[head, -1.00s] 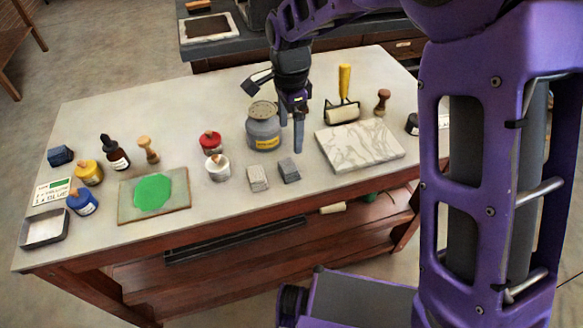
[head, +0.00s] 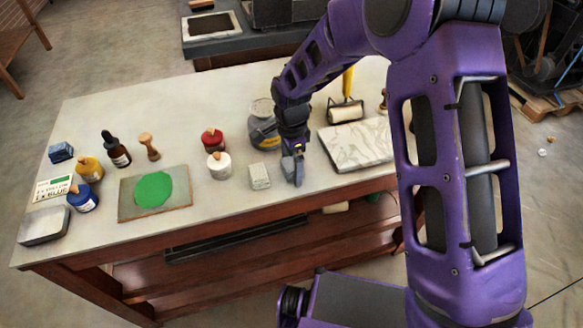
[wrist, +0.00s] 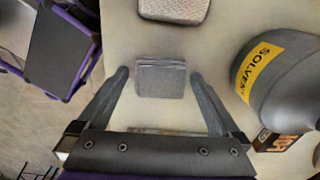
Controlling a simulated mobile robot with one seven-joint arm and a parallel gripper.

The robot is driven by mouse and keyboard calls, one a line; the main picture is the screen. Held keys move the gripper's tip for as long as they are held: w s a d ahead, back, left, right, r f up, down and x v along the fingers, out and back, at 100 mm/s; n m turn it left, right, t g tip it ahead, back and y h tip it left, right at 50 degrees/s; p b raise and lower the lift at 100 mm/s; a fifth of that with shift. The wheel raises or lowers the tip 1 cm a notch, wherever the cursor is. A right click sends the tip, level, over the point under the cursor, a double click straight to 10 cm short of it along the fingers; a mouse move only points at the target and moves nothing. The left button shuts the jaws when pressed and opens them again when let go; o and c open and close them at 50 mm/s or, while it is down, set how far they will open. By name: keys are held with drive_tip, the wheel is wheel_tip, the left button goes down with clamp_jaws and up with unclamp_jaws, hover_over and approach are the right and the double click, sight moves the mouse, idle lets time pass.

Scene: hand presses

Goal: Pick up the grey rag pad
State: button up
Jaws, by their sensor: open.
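The grey rag pad (wrist: 160,78) is a small dark grey folded square lying flat on the table. In the wrist view it sits between my two fingertips, with a visible gap on each side. My gripper (wrist: 159,74) is open and empty, its fingers straddling the pad. In the head view my gripper (head: 292,170) points down at the pad's place and mostly hides it. I cannot tell how far the fingertips are above the table.
A paler, speckled pad (head: 260,176) lies close on the left; it also shows in the wrist view (wrist: 173,9). The grey solvent jar (wrist: 290,85) stands near on the far side. A marble slab (head: 358,145) lies to the right. White (head: 219,166) and red (head: 212,140) jars stand left.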

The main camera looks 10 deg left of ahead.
sight(291, 163)
drive_tip(key=c, duration=1.2)
wheel_tip(291, 163, up, 10)
drive_tip(key=shift+r+p, duration=0.1)
drive_tip(key=shift+p, duration=0.3)
drive_tip(key=shift+c, duration=0.2)
